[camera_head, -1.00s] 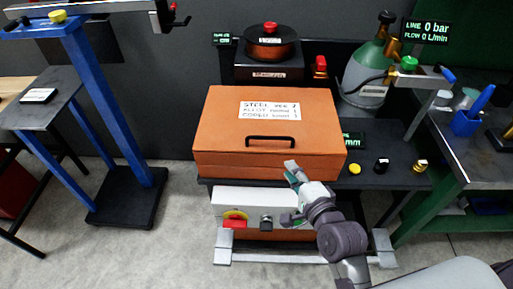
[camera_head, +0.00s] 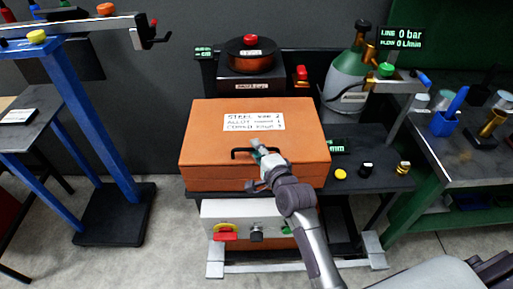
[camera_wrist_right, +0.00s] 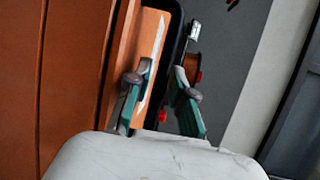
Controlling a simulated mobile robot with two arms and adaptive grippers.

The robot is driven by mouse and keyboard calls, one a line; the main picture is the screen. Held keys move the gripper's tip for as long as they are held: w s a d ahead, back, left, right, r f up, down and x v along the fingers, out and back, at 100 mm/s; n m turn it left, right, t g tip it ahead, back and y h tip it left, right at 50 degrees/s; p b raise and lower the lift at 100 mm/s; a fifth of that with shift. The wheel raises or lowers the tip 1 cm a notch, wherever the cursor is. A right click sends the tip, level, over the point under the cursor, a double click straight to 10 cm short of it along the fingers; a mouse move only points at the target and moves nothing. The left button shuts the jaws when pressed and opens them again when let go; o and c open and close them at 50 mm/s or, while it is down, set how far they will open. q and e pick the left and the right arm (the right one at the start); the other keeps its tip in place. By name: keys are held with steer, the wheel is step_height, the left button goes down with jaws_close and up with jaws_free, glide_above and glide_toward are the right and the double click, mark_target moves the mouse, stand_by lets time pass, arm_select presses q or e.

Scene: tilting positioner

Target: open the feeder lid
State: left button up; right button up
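The feeder lid (camera_head: 205,140) is the orange top of a box on the dark cart. It is down, with a white label on top. Its black bar handle (camera_head: 240,152) is on the side facing me. My right gripper (camera_head: 255,166) is at the right part of the handle. In the right wrist view its two teal fingers (camera_wrist_right: 162,78) are apart, with the dark handle (camera_wrist_right: 172,60) running between them or just beyond; contact cannot be told. My left gripper is not in view.
Behind the box stand a spool unit (camera_head: 258,62) with a red knob and a grey-green gas cylinder (camera_head: 347,75). Several knobs (camera_head: 366,168) sit right of the box. A blue stand (camera_head: 90,110) is at left. A green-framed bench (camera_head: 480,160) is at right.

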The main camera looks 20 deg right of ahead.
steer(key=shift+w, duration=0.15)
steer(key=shift+c, duration=0.3)
jaws_close()
